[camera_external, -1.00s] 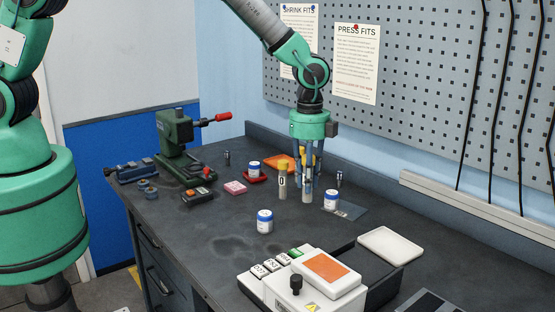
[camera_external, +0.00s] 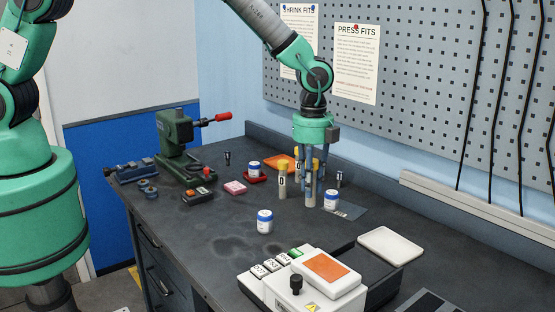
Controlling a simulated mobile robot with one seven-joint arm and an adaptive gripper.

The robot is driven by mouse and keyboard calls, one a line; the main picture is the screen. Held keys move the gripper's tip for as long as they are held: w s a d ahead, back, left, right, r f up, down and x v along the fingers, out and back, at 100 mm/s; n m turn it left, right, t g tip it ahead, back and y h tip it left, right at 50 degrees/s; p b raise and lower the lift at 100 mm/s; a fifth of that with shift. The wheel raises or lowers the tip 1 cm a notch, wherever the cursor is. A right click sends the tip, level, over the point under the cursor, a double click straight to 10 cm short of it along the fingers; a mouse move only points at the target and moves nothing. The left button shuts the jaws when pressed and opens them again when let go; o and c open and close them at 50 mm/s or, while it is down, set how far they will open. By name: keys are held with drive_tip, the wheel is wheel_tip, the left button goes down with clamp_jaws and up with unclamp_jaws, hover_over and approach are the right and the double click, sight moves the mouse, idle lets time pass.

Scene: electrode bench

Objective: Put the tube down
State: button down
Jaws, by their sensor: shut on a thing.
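My gripper (camera_external: 311,185) points straight down over the back middle of the bench, its fingers shut around a pale grey tube. The lower end of this tube (camera_external: 310,200) shows below the fingertips, upright; its upper part is hidden by the fingers. I cannot tell whether its bottom touches the bench. A yellow-capped tube (camera_external: 282,182) with a dark mark stands upright just left of my gripper. Another yellow-topped thing, likely a tube (camera_external: 298,165), shows partly behind the fingers.
A white jar with a blue band (camera_external: 331,200) stands close right of the held tube, by a flat grey sheet (camera_external: 351,210). Another such jar (camera_external: 265,221) stands in front left. An orange tray (camera_external: 283,163) lies behind. The white-topped device (camera_external: 305,280) is at the front.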

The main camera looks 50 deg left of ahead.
drive_tip(key=d+f+m, duration=0.1)
drive_tip(key=d+m, duration=0.1)
drive_tip(key=m, duration=0.2)
drive_tip(key=s+d+f+m+b, duration=0.1)
drive_tip(key=d+m, duration=0.2)
drive_tip(key=m, duration=0.2)
drive_tip(key=s+d+f+m+b, duration=0.1)
drive_tip(key=d+m, duration=0.1)
drive_tip(key=m, duration=0.2)
drive_tip(key=shift+d+f, duration=0.15)
drive_tip(key=shift+f, duration=0.25)
approach(382, 246)
drive_tip(key=shift+s+r+p, duration=0.1)
drive_tip(key=shift+p, duration=0.3)
idle(0.4)
idle(0.3)
drive_tip(key=shift+f, duration=1.75)
